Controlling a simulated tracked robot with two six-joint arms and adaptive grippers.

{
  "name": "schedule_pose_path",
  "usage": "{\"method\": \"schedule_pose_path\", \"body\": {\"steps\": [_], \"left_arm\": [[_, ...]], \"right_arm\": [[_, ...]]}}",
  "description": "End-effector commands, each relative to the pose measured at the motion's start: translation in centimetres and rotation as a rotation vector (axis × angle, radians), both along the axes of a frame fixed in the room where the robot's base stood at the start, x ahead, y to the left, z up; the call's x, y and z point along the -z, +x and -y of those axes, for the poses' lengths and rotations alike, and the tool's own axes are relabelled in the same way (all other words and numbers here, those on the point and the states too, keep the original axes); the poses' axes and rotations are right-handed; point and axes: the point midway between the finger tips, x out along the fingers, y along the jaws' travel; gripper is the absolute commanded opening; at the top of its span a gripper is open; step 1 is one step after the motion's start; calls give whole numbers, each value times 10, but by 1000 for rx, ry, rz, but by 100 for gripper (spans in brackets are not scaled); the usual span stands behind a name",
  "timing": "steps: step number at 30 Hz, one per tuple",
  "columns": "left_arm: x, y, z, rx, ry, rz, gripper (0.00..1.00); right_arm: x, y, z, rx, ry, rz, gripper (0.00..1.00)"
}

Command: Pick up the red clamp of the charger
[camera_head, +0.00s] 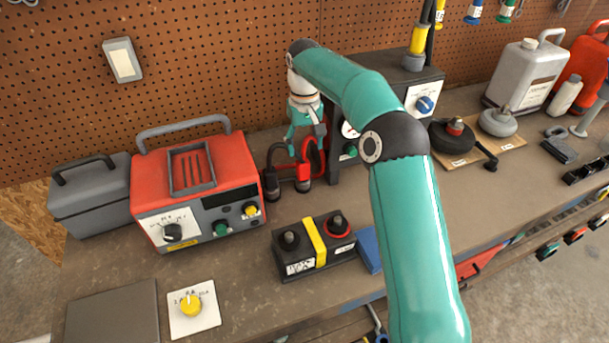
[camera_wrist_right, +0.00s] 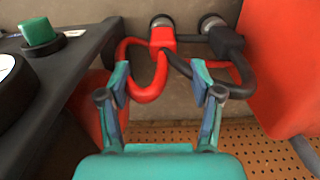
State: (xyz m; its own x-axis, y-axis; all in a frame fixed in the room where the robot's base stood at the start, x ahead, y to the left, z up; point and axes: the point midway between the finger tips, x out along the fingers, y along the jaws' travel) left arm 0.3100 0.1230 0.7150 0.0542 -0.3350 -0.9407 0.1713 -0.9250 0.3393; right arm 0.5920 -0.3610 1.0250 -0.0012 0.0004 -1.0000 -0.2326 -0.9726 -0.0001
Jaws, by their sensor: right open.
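The red charger (camera_head: 158,183) stands at the left of the bench against the pegboard. Its red clamp (camera_head: 303,180) and black clamp (camera_head: 272,187) stand side by side to its right, with red and black cables looping behind them. In the right wrist view the red clamp (camera_wrist_right: 163,38) lies beyond the fingertips, between their lines, and the black clamp (camera_wrist_right: 228,42) is to its right. My right gripper (camera_head: 306,142) is open and empty above and behind the red clamp; it also shows in the wrist view (camera_wrist_right: 160,80), with the red cable near its left finger. My left gripper is not in view.
A dark box with a blue knob (camera_head: 425,104) stands close to the right of the clamps, partly behind my arm. A black battery (camera_head: 314,245) sits in front of them. A grey toolbox (camera_head: 92,200) is left of the charger. The bench's front left holds a grey plate (camera_head: 112,315).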

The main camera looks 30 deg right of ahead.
Motion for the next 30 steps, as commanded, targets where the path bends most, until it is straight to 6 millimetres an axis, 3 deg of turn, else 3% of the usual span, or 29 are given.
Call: {"method": "schedule_pose_path", "body": {"steps": [3,13,21,30], "left_arm": [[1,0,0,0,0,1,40],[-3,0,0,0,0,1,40],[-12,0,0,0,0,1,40],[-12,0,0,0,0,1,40]], "right_arm": [[20,0,0,-1,-1,-2,65],[43,1,-1,-1,1,-3,65],[79,3,-4,-1,0,-2,65],[86,3,-3,0,0,1,65]]}}
